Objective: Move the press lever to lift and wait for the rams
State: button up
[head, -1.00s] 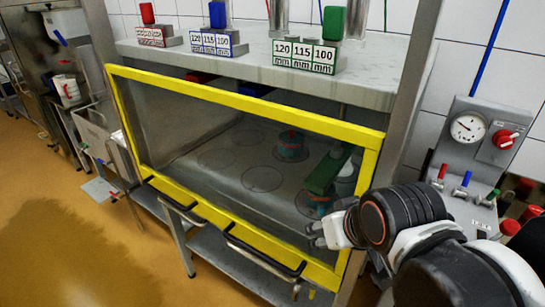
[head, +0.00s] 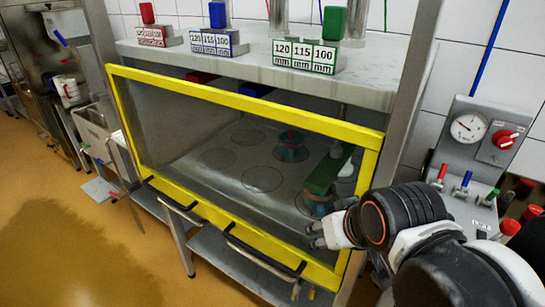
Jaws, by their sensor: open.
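The control panel (head: 455,150) stands at the right with a round gauge and a red rotary knob (head: 506,138). Below them are three small levers with coloured grips: red (head: 442,172), blue (head: 466,178) and green (head: 491,196). Which way each is set is too small to tell. My gripper (head: 318,234) is open and empty, in front of the lower right of the yellow-framed clear guard (head: 245,107), left of and apart from the levers. Behind the guard, a green block (head: 325,172) hangs low above a blue-and-red mould (head: 314,206), partly hidden by my gripper. Another mould (head: 291,146) stands further back.
The shelf above the guard (head: 270,65) carries red, blue and green blocks with number labels. Black handles (head: 262,256) run along the guard's lower edge. Red-capped items stand at the far right. The orange floor (head: 70,250) at left is clear, with a dark wet-looking patch.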

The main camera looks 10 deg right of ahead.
aim_at(509, 227)
jog(key=k+j, duration=0.2)
jog(key=k+z, duration=0.1)
jog(key=z, duration=0.3)
jog(key=k+z, duration=0.1)
jog(key=z, duration=0.3)
jog(key=l+z, duration=0.1)
jog(key=z, duration=0.3)
jog(key=i+j+z, duration=0.15)
jog(key=z, duration=0.15)
jog(key=i+j+z, duration=0.3)
jog(key=k+l+z, duration=0.25)
jog(key=k+l, duration=0.5)
